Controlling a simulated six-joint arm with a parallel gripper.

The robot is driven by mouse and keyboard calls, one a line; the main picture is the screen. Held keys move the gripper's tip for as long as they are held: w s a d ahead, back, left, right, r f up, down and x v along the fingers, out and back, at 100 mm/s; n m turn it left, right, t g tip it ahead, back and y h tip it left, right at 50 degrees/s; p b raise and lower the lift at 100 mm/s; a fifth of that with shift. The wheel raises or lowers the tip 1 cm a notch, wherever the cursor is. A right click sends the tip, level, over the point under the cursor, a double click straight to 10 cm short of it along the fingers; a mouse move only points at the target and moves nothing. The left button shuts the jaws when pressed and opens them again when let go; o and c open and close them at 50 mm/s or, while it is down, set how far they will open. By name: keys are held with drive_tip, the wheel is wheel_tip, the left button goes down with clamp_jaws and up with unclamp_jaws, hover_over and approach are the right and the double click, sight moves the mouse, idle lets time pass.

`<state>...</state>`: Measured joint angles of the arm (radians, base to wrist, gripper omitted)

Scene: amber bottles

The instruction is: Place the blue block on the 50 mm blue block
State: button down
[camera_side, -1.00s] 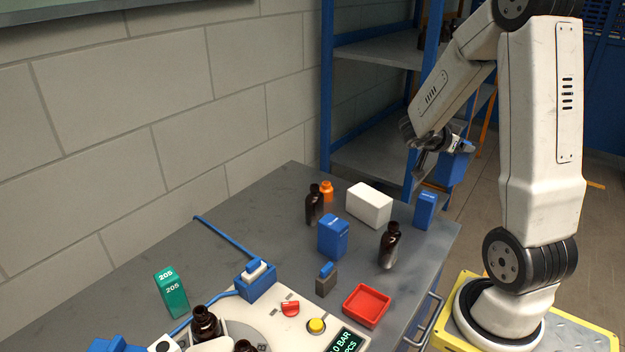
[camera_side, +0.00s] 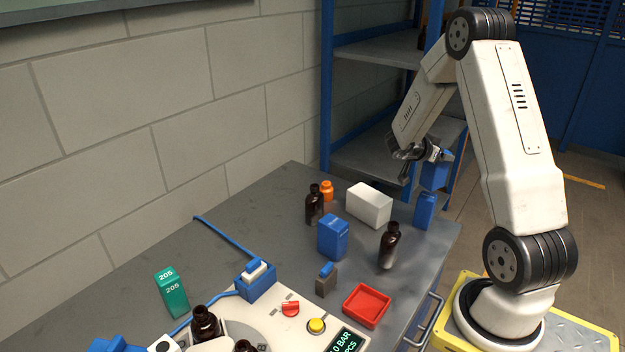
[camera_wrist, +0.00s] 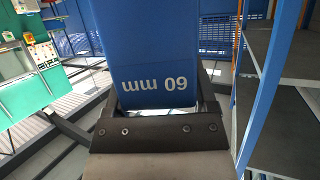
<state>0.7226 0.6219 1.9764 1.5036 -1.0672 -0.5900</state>
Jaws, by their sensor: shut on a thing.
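My gripper (camera_side: 424,160) is shut on a blue block (camera_side: 437,170), raised above the right end of the table. In the wrist view the block (camera_wrist: 152,50) fills the middle between the fingers (camera_wrist: 158,100) and reads "60 mm" upside down. A blue block (camera_side: 425,212) stands upright on the table near its right edge, just below the held block in the side view; I cannot tell the gap between them. Another blue block (camera_side: 333,238) stands nearer the table's middle. Its lettering and any size mark on the right one are too small to read.
A white box (camera_side: 369,205) is left of the right-hand blue block. Dark bottles (camera_side: 389,247) (camera_side: 314,206) and an orange bottle (camera_side: 327,191) stand close by. A red tray (camera_side: 366,306) lies in front. Blue shelving (camera_side: 385,150) rises behind the table.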

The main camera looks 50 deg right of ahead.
drive_tip(key=shift+w+d+f, duration=0.2)
drive_tip(key=shift+d+f, duration=0.05)
drive_tip(key=shift+f, duration=1.55)
drive_tip(key=shift+f, duration=0.15)
unclamp_jaws()
drive_tip(key=shift+a, duration=0.1)
drive_tip(key=v, duration=1.2)
